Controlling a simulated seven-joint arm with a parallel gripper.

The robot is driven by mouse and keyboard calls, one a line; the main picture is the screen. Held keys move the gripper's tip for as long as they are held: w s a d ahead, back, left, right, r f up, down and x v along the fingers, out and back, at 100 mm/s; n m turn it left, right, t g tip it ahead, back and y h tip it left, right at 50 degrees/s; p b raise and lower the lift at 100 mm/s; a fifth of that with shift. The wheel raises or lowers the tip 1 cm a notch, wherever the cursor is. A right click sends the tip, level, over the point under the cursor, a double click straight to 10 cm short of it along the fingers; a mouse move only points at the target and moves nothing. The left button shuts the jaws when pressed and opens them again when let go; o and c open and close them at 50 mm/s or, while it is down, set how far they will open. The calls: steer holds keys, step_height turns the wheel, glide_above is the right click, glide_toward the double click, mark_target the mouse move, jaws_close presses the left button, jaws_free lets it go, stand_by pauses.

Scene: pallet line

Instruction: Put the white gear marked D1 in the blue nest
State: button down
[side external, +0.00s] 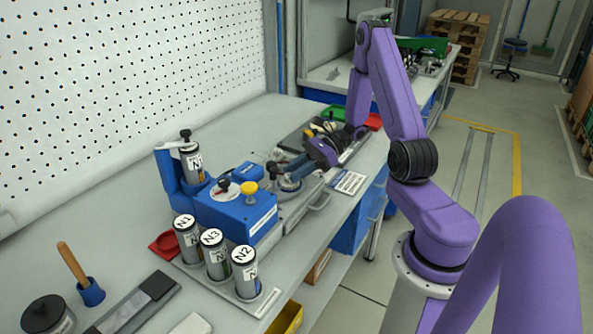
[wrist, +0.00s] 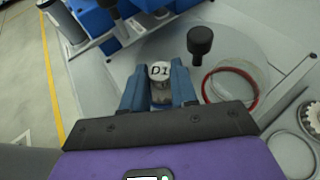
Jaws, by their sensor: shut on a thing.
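The white piece marked D1 (wrist: 160,71) sits between the two blue fingers of my gripper (wrist: 159,86) in the wrist view, its label facing the camera. The fingers are shut on it. In the side view my gripper (side external: 284,168) reaches left over the bench, low above a round metal fixture (side external: 288,195). The D1 piece is too small to make out there. A blue box (side external: 236,214) with a yellow button stands just left of the gripper. I cannot tell which blue part is the nest.
Canisters marked N1 (side external: 186,243), N3 (side external: 215,260) and N2 (side external: 245,278) stand at the front. Another canister (side external: 191,162) stands in a blue holder (side external: 168,176). In the wrist view, a black knob (wrist: 200,41) and a clear, red-rimmed dish (wrist: 232,87) are right of the fingers.

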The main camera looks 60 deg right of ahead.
steer(key=shift+f, duration=0.1)
steer(key=c, duration=0.9)
jaws_free()
